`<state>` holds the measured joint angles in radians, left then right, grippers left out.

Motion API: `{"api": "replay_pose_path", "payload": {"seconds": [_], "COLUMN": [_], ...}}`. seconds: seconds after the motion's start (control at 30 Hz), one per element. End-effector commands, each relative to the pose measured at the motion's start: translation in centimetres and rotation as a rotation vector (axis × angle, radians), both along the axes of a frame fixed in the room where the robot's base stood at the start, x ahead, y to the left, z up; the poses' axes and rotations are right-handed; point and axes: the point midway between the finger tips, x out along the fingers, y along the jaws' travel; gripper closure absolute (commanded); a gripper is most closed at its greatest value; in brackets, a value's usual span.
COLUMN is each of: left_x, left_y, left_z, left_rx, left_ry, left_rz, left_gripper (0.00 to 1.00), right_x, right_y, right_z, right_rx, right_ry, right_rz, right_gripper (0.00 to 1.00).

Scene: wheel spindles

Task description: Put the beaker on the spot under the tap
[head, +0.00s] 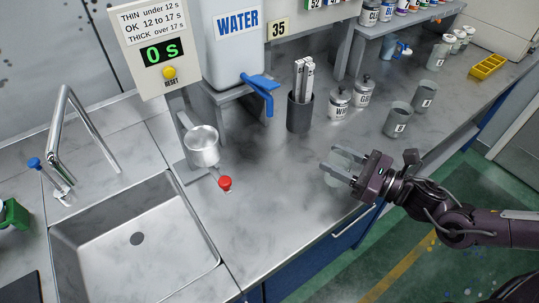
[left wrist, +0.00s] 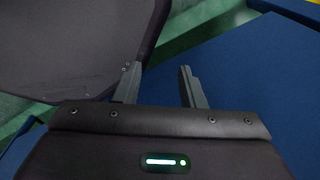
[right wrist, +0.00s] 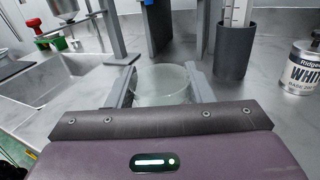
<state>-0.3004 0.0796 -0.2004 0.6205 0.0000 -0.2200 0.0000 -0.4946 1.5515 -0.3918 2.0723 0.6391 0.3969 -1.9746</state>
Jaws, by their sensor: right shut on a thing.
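A clear glass beaker (right wrist: 160,85) is between the fingers of my right gripper (right wrist: 160,90) in the right wrist view. In the head view my right gripper (head: 340,165) is shut on the beaker (head: 346,157) over the grey counter, right of and nearer than the tap. The blue tap (head: 262,90) is on the white WATER container (head: 232,48), which stands on a raised shelf. I cannot make out a marked spot on the counter below the tap. My left gripper (left wrist: 157,88) is open and empty in the left wrist view, beside blue panels; it is outside the head view.
A dark cup of sticks (head: 300,108) stands right of the tap, with labelled tins (head: 338,104) beyond. A metal cup on a stand (head: 202,146) with a red knob (head: 225,183) is left. The sink (head: 135,240) is front left. Counter between is clear.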

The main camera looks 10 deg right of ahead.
Motion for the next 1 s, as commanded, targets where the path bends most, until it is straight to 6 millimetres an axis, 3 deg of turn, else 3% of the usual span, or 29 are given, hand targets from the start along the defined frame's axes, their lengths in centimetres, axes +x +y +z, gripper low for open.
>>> {"api": "replay_pose_path", "payload": {"seconds": [0.17, 0.3, 0.47, 1.0], "left_x": [0.0, 0.0, 0.0, 0.0], "left_y": [0.0, 0.0, 0.0, 0.1], "left_z": [-0.6, -2.2, -2.6, -0.9], "left_rx": [0.0, 0.0, 0.0, 0.001], "left_ry": [0.0, 0.0, 0.0, 0.0], "left_rz": [0.0, 0.0, 0.0, 0.0], "left_gripper": [0.64, 0.64, 0.64, 0.64], "right_x": [-0.3, 1.5, 3.4, 10.5], "right_y": [1.0, 2.8, 4.6, 11.8], "right_z": [-0.4, -0.3, -0.1, 0.1], "right_rx": [0.004, 0.007, 0.008, 0.004], "right_ry": [-0.006, -0.012, -0.011, -0.003], "right_rz": [0.022, 0.022, 0.022, 0.022], "right_gripper": [0.78, 0.78, 0.78, 0.78]}}
